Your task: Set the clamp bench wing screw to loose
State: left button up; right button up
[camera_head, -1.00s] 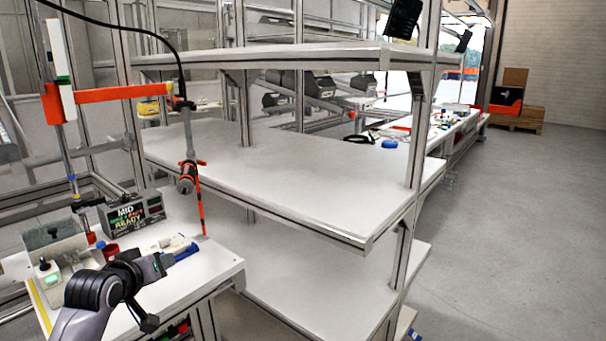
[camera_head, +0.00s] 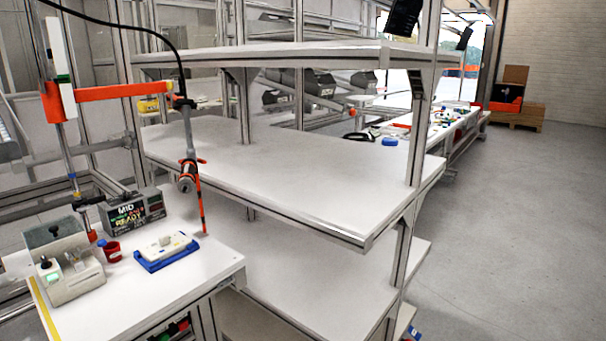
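A white workbench (camera_head: 185,285) stands at the lower left. On its left end sits a pale device (camera_head: 75,280) with a clear cover, a black knob (camera_head: 45,262) and a green light. A blue fixture (camera_head: 166,257) holding a white part (camera_head: 165,244) lies near the middle of the bench. I cannot make out a wing screw or its setting at this size. Neither of my grippers is in view.
A dark display box (camera_head: 133,210) and a red cup (camera_head: 112,251) stand on the bench. An orange-armed stand (camera_head: 123,93) hangs a tool (camera_head: 188,175) above it. A white shelf rack (camera_head: 290,180) stands to the right. The grey floor (camera_head: 500,240) at far right is clear.

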aim_at(82, 207)
jog(key=k+j+u, duration=0.25)
jog(key=j, duration=0.3)
jog(key=j+u, duration=0.25)
jog(key=j, duration=0.35)
jog(key=j+u, duration=0.2)
jog(key=j, duration=0.4)
jog(key=k, duration=0.05)
